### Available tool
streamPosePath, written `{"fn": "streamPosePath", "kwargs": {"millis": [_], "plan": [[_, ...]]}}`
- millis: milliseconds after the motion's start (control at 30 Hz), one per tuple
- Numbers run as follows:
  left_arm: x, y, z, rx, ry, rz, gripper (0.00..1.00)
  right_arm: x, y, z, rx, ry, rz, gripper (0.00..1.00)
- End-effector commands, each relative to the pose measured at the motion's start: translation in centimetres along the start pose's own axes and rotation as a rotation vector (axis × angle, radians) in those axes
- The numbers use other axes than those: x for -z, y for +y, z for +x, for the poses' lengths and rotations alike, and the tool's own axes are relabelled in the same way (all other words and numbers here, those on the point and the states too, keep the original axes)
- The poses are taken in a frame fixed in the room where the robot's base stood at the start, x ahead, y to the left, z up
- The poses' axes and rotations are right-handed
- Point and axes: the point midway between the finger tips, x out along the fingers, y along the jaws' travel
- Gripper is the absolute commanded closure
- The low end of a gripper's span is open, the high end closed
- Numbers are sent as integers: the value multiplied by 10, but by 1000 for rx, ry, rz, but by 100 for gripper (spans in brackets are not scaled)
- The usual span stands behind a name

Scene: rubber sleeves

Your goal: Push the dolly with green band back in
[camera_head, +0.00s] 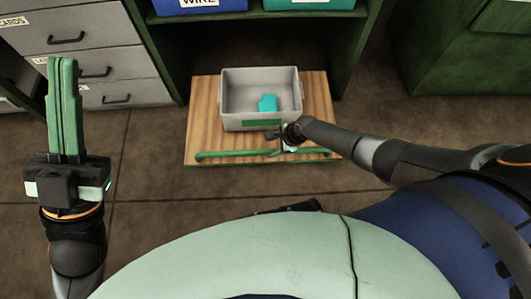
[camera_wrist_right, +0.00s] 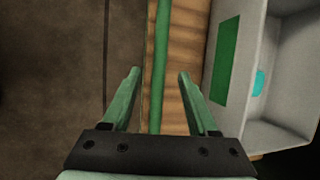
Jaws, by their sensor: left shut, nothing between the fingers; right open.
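The dolly is a wooden board (camera_head: 203,128) on the floor, partly out from under a green shelf unit. A green bar handle (camera_head: 225,154) runs along its front edge. A grey bin (camera_head: 236,112) with a green band (camera_head: 262,123) on its front stands on the board. My right gripper (camera_head: 284,141) is open at the handle, right of its middle. In the right wrist view its fingers (camera_wrist_right: 160,75) are on either side of the green bar (camera_wrist_right: 160,50), with gaps to both. My left gripper (camera_head: 65,105) is shut, empty and away from the dolly at the left.
A teal object (camera_head: 267,103) lies in the bin. The green shelf unit (camera_head: 356,55) holds a blue bin (camera_head: 198,5) and a teal bin (camera_head: 308,4) above. Grey drawers (camera_head: 90,50) stand left and a green cabinet (camera_head: 450,60) right. The brown floor in front is clear.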

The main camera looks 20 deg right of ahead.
Motion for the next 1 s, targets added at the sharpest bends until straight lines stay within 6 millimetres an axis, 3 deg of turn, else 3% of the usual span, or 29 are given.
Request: {"fn": "streamPosePath", "kwargs": {"millis": [100,400,633,1000], "plan": [[-17,9,-16,-6,-9,-1,100,2,1,24,0,-1,-2,40],[-44,25,-40,-25,-30,25,100,1,1,60,0,-1,-2,40],[-54,32,-48,-33,-42,34,100,0,0,72,1,-1,-1,40],[-54,32,-48,-24,-43,29,100,-1,0,72,0,-1,-1,42]]}}
